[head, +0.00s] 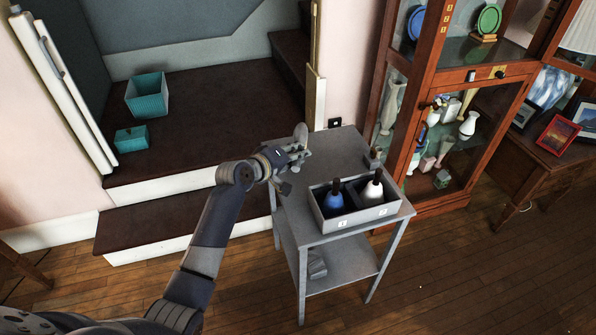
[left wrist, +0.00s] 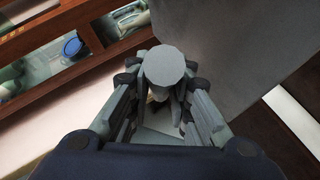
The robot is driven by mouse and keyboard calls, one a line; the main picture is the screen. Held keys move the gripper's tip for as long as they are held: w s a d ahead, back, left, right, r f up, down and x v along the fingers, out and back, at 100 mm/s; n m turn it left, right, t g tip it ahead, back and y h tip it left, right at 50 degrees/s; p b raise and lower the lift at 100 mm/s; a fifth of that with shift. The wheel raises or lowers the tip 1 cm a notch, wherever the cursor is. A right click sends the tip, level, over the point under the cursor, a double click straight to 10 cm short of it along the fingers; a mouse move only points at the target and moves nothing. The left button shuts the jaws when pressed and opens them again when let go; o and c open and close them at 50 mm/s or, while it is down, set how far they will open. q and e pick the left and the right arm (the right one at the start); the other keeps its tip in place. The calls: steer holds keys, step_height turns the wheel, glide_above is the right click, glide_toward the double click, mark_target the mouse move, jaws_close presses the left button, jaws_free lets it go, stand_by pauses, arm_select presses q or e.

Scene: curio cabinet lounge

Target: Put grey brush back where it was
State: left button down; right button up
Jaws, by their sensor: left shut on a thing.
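My left gripper (head: 300,151) is shut on a grey object that I take to be the grey brush (head: 301,133), above the back left part of the grey side table (head: 340,146). In the left wrist view the brush (left wrist: 164,65) shows a flat round grey end between the fingers (left wrist: 160,98); the rest of it is mostly hidden. A grey tray (head: 352,222) stands on the table's front right part, to the right of my gripper. A blue brush (head: 333,203) stands in its left part and a white brush (head: 372,190) in its right part, both with dark handles. My right gripper is not in view.
A small grey-brown object (head: 376,154) stands on the table behind the tray. A grey object (head: 317,267) lies on the lower shelf. A glass-fronted wooden cabinet (head: 402,158) stands close on the right. Dark steps (head: 205,135) with teal boxes (head: 147,98) are on the left.

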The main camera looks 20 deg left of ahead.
arm_select(q)
steer(key=shift+f+b, duration=0.5)
steer(key=shift+f, duration=3.1)
steer(key=c, duration=1.5)
jaws_free()
steer(key=shift+f, duration=0.15)
steer(key=shift+o, duration=0.2)
steer(key=shift+s, duration=0.15)
steer(key=p+v, duration=0.1)
steer(key=v, duration=1.1)
